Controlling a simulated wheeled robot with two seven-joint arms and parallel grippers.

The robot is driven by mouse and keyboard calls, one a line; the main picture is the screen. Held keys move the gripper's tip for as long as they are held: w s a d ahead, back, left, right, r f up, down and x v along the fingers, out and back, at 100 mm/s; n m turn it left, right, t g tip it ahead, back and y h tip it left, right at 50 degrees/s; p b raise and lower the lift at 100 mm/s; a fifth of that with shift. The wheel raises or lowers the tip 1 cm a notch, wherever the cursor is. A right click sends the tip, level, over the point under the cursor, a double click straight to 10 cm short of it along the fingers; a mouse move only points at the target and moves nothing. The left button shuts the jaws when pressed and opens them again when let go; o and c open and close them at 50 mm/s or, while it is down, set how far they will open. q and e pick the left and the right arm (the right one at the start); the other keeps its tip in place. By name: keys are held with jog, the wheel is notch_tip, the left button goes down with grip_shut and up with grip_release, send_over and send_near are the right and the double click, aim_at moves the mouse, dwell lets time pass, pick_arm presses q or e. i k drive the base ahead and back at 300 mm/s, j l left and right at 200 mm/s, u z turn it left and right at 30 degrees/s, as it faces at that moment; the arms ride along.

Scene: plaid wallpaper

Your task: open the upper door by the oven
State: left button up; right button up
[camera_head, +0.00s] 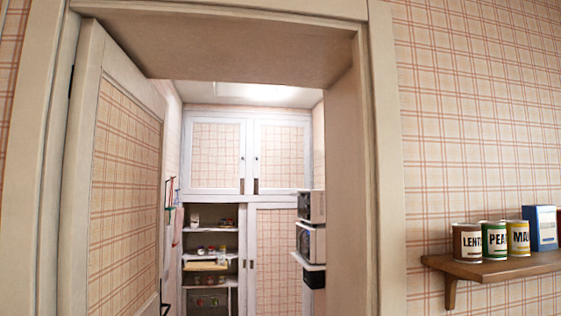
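Through an open doorway I see a tall white-framed cupboard with plaid panels. Its upper left door (217,156) and upper right door (280,157) are both shut, with small dark knobs near their meeting edges. A lower right door (278,262) is shut; the lower left section is open, showing shelves. A stack of box-shaped appliances, perhaps including the oven (311,243), stands on shelves at the right inside the room, seen edge-on. Neither of my grippers is in view.
A plaid-panelled door (125,190) stands open on the left of the doorway frame (388,150). A wooden shelf (490,268) on the right wall holds several cans and a blue box (540,228). The doorway opening is clear.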

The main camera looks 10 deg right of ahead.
aim_at(282, 148)
jog(key=i+z, duration=0.2)
jog(key=i, duration=2.9)
jog(key=i+u, duration=0.1)
jog(key=i, duration=2.15)
